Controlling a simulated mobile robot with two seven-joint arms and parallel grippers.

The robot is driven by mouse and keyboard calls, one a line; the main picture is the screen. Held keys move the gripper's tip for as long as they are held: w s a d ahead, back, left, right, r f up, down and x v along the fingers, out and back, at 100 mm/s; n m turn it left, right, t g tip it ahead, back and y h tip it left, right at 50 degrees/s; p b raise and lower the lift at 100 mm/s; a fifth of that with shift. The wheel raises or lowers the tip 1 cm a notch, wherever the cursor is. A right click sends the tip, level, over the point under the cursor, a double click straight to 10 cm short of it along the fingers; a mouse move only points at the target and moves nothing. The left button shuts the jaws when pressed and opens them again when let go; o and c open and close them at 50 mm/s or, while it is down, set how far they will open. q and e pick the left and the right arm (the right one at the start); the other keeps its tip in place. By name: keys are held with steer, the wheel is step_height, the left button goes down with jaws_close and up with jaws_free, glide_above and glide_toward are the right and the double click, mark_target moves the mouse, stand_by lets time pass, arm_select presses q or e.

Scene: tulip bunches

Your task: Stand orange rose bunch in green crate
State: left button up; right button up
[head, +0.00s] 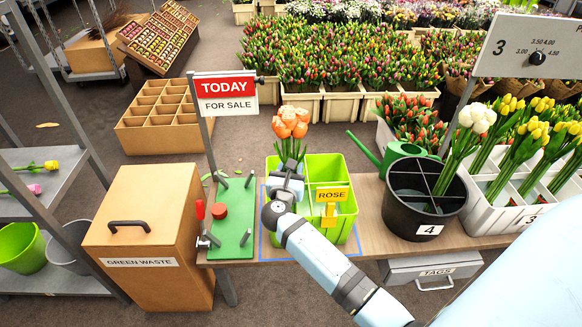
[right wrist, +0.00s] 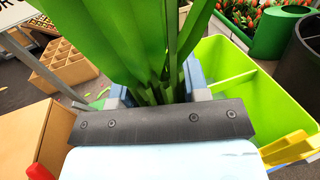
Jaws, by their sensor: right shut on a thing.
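The orange rose bunch (head: 290,123) is upright, blooms on top, over the left part of the green crate (head: 345,222). My right gripper (head: 286,180) is shut on its stems. In the right wrist view the green leaves and stems (right wrist: 150,45) rise between the fingers of my right gripper (right wrist: 163,92). The crate (right wrist: 285,110) shows to the right there, with a divider and empty room. The lower stem ends are hidden behind my gripper, so I cannot tell whether they touch the crate floor. My left gripper is not in view.
A yellow ROSE sign (head: 331,194) is on the crate's front. A green board with pegs (head: 233,225) and a TODAY sign (head: 225,92) are to the left. A black divided bucket (head: 400,210) and a green watering can (head: 368,150) are to the right.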

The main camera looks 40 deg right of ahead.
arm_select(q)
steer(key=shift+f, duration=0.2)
arm_select(e)
steer(key=shift+f, duration=0.3)
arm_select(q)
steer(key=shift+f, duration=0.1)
arm_select(e)
steer(key=shift+f, duration=0.35)
steer(key=o, duration=1.7)
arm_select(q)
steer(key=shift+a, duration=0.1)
